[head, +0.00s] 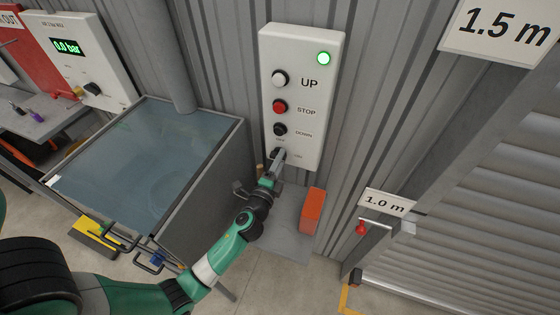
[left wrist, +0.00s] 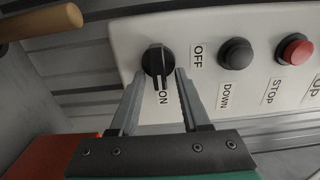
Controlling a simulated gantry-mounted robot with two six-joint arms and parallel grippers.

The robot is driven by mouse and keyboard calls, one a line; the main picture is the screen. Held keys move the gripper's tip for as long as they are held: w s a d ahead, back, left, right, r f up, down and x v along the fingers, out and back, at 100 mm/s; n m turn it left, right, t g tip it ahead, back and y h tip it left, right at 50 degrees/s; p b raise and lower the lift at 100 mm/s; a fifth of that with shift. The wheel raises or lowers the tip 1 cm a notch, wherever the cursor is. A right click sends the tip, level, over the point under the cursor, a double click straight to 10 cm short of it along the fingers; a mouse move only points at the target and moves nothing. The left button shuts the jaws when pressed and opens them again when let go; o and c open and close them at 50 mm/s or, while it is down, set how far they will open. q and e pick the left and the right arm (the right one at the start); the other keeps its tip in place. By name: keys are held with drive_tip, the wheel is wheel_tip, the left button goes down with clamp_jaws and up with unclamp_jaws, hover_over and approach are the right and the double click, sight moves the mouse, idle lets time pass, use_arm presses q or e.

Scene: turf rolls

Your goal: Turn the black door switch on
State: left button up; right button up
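The black door switch (left wrist: 158,62) is a round knob with a raised grip at the bottom of the white control panel (head: 307,100). In the left wrist view the grip points down toward the ON label, and the OFF label is to its right. In the head view my left gripper (head: 277,157) partly covers the switch (head: 275,151). In the left wrist view the fingers of my left gripper (left wrist: 158,78) are apart, one on each side of the knob, with space visible beside the grip. My right gripper is not in view.
Above the switch are the black DOWN (head: 280,129), red STOP (head: 280,106) and white UP (head: 280,78) buttons and a lit green lamp (head: 324,58). A glass-topped tank (head: 195,185) stands left; an orange block (head: 312,210) is below the panel.

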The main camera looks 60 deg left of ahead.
use_arm(q)
drive_tip(key=b+v, duration=0.1)
drive_tip(key=v, duration=1)
drive_tip(key=shift+s, duration=0.3)
drive_tip(key=shift+w+d+r, duration=0.1)
drive_tip(key=shift+d, duration=0.1)
